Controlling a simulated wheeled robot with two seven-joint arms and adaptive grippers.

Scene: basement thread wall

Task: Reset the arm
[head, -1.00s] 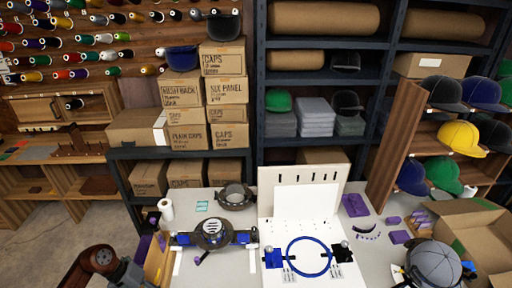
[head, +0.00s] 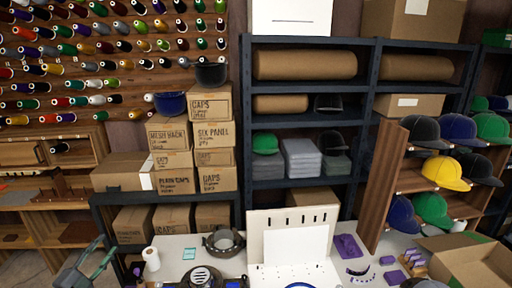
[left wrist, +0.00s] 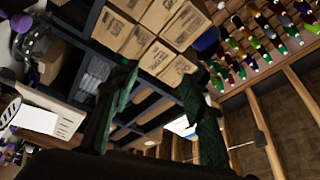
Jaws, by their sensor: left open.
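My left gripper (head: 92,262) is at the lower left of the head view, with its fingers apart and nothing between them. It is in front of the dark shelf that holds cardboard boxes (head: 213,135). In the left wrist view its two dark green fingers (left wrist: 158,88) stand wide apart, with boxes and shelving beyond them and the picture tilted. My right gripper does not show in either view.
A work table (head: 175,245) spans the bottom, with a white pegboard stand (head: 255,228), a white roll (head: 151,258) and purple parts (head: 346,246). An open carton (head: 470,262) is at the right. Thread spools fill the left wall. Caps (head: 445,173) sit on the right shelf.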

